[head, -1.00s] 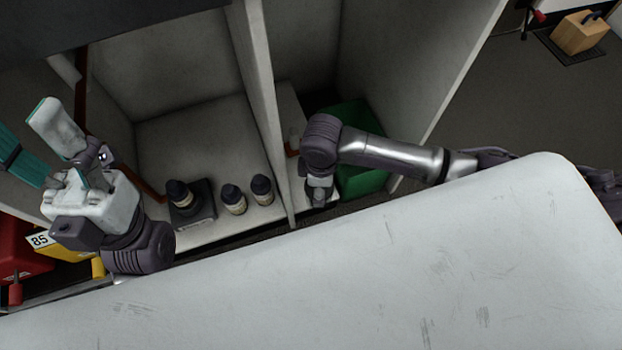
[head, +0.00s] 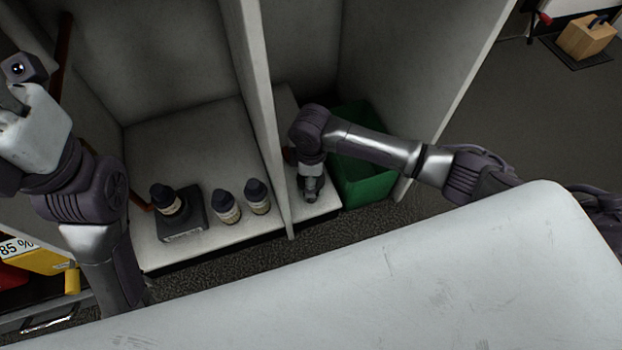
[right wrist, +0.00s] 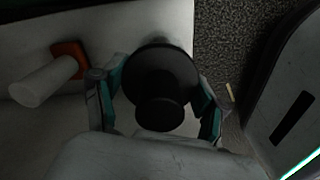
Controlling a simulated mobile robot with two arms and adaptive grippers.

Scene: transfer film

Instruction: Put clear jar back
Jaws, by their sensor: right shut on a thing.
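My right gripper (head: 311,187) is low at the narrow shelf bay, right of the divider. In the right wrist view its two teal-lined fingers (right wrist: 158,108) stand on either side of a dark round-topped thing (right wrist: 160,88) and are shut on it. The body below its top is hidden, so I cannot tell whether it is clear. Three dark-capped bottles stand in the wider bay: one (head: 166,201) on a dark labelled stand (head: 190,226), two (head: 227,207) (head: 257,197) to its right. My left gripper (head: 14,108) is partly cut off at the left edge; its fingers are unclear.
The white worktop (head: 400,280) in front is bare.

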